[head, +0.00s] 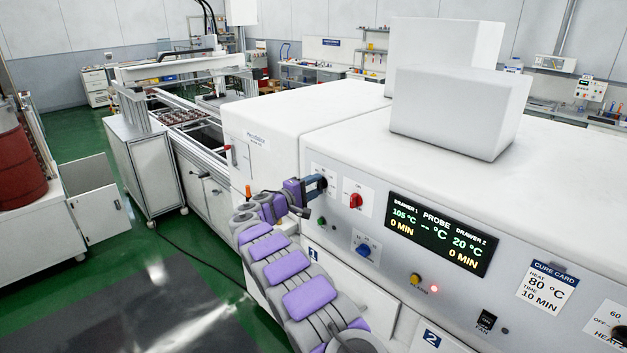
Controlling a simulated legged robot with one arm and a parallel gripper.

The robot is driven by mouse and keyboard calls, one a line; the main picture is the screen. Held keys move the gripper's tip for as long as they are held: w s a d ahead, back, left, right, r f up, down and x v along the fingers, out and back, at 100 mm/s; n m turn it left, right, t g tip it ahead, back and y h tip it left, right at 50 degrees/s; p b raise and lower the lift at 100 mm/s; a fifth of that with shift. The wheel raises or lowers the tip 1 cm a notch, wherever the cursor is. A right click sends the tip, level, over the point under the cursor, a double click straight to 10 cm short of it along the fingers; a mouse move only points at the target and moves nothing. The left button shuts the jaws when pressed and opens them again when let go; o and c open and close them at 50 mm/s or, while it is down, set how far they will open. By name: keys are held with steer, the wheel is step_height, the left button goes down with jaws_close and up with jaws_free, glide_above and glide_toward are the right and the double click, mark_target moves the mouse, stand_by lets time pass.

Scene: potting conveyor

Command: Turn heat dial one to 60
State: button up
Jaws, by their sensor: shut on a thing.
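My gripper (312,187) is shut on a dial at the left end of the oven's front panel (321,183), which I take to be heat dial one. The fingers cover most of the dial and part of its white label, so its pointer and setting cannot be read. The display (440,235) shows drawer 1 at 105 °C and 0 min, and drawer 2 at 20 °C and 0 min. The probe reading is dashes.
A red knob (355,201) sits just right of my gripper, with a blue knob (363,250) below it. The cure card (546,287) reads 80 °C, 10 min. A heat 2 dial plate (608,325) is cut off at the right edge. A black fan switch (486,321) is lower right.

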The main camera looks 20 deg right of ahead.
steer(key=shift+f+n+p, duration=0.15)
steer(key=shift+n+p, duration=2.35)
steer(key=shift+n, duration=1.3)
steer(key=o, duration=1)
steer(key=shift+w+f, duration=0.15)
steer(key=shift+o, duration=0.3)
steer(key=shift+d, duration=0.1)
steer(key=v, duration=1.7)
steer(key=shift+a, duration=0.3)
